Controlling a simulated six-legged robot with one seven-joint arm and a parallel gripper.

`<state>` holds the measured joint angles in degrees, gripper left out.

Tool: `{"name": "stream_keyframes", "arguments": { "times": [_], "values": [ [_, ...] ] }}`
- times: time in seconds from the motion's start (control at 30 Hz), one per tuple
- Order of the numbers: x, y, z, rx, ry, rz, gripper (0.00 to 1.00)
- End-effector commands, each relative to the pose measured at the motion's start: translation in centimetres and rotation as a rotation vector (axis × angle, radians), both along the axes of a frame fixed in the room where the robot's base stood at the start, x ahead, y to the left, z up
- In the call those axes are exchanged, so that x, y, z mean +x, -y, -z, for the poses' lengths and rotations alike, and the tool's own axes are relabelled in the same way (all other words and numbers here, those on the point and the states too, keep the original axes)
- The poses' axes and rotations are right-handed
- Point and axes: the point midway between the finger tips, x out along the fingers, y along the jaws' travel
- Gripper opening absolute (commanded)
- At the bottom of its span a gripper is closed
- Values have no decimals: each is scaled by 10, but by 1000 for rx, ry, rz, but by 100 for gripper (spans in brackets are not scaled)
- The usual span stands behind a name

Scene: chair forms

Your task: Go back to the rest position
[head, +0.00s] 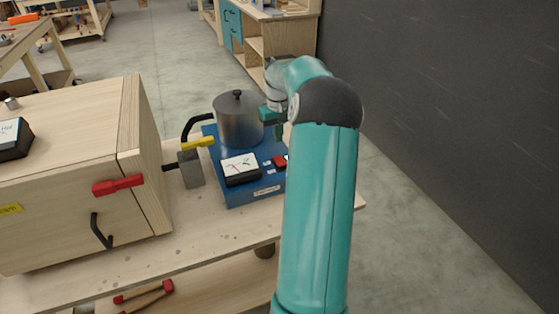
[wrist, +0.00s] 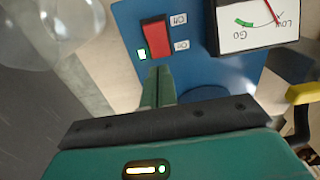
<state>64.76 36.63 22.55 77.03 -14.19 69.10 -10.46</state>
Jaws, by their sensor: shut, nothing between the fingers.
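My gripper (wrist: 161,76) is shut and empty in the wrist view. Its teal fingertips are just by the red switch (wrist: 155,37) on the blue panel (wrist: 203,75); I cannot tell whether they touch it. A small green light (wrist: 142,54) glows beside the switch. In the head view my teal arm reaches over the right side of the blue unit (head: 238,196), and my gripper (head: 279,131) hangs above it, partly hidden. The red switch (head: 280,161) shows at the unit's right edge, next to my arm.
A metal pot (head: 238,122) stands on the unit behind a dial gauge (head: 240,166). A yellow-handled lever (head: 198,142) and a wooden cabinet (head: 75,180) with a red handle are to the left. A dark wall (head: 450,110) is at right, with open floor before it.

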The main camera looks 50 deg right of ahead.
Motion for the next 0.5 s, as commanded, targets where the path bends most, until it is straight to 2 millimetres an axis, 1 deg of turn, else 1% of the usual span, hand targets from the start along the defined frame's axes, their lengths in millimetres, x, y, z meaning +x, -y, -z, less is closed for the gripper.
{"name": "stream_keyframes", "arguments": {
  "times": [0.37,0.43,0.5],
  "values": [
    [0,0,0,-1,1,-1,0],
    [3,-4,-3,-4,1,-7,0],
    [8,-15,-9,-14,1,-21,0]
  ]
}}
